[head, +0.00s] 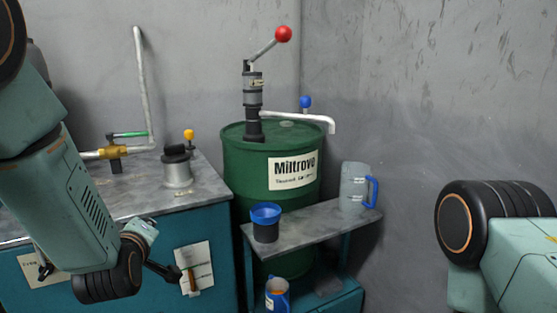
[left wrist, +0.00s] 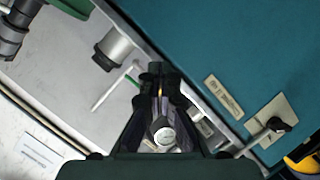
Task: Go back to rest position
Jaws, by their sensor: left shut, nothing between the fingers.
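My left gripper (head: 168,271) is dark and partly hidden behind my left wrist in the head view. It shows in front of the blue-green cabinet's front. In the left wrist view its fingers (left wrist: 158,72) are together, with nothing between them. My right arm shows at the right edge of the head view, but its gripper is outside the picture.
A blue-green cabinet (head: 215,240) with a grey top stands at left. A green drum (head: 245,175) carries a red-knobbed pump (head: 252,95). A metal shelf (head: 305,228) holds a blue-rimmed cup (head: 265,230) and a blue-handled jug (head: 354,190). An orange-and-blue mug (head: 277,297) sits lower.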

